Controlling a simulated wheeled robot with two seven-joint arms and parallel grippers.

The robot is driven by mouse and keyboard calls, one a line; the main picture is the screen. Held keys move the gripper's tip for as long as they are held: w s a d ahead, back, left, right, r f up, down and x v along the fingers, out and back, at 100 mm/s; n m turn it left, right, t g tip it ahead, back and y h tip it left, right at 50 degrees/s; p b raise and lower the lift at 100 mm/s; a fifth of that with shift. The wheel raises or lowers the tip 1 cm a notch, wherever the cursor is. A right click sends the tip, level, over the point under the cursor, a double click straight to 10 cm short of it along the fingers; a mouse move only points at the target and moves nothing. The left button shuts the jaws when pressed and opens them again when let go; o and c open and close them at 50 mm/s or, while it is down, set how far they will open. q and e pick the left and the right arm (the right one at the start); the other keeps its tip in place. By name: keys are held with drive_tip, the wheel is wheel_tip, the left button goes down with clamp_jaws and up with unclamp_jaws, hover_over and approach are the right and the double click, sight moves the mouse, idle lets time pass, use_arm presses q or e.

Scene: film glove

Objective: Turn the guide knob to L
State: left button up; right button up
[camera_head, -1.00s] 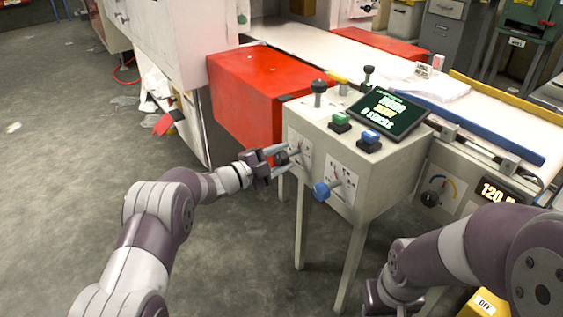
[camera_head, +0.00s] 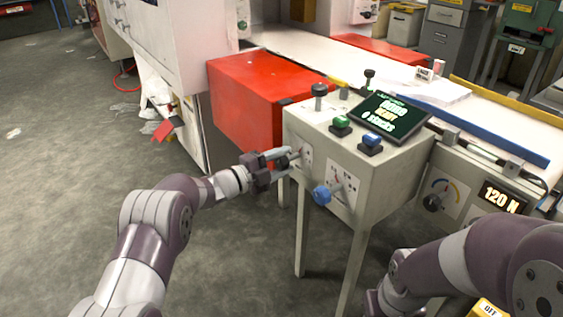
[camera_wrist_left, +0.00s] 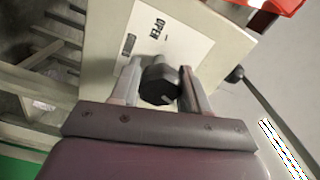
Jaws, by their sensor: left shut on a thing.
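The control box (camera_head: 325,205) is a pale cabinet on legs with dial plates on its front side. My left gripper (camera_head: 288,159) is at the left dial plate, shut on a dark knob (camera_head: 283,162). In the left wrist view the black knob (camera_wrist_left: 158,86) sits between the two fingers (camera_wrist_left: 160,85), in front of a white plate (camera_wrist_left: 165,45) marked "OPEN". A blue knob (camera_head: 321,195) with its own dial plate (camera_head: 343,182) is to the right and free. No letter L is readable. My right gripper is out of view; only its arm shows at lower right.
A screen (camera_head: 389,117), a green button (camera_head: 341,124) and a blue button (camera_head: 370,141) are on the box top. A red cover (camera_head: 262,85) stands behind my left gripper. A gauge (camera_head: 440,196) and a "120 N" display (camera_head: 501,198) are at right.

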use_arm(q)
drive_tip(key=o, duration=1)
drive_tip(key=shift+o, duration=0.2)
drive_tip(key=shift+a, duration=0.1)
drive_tip(key=p+v, duration=0.4)
drive_tip(key=v, duration=0.8)
drive_tip(key=shift+s+a, duration=0.2)
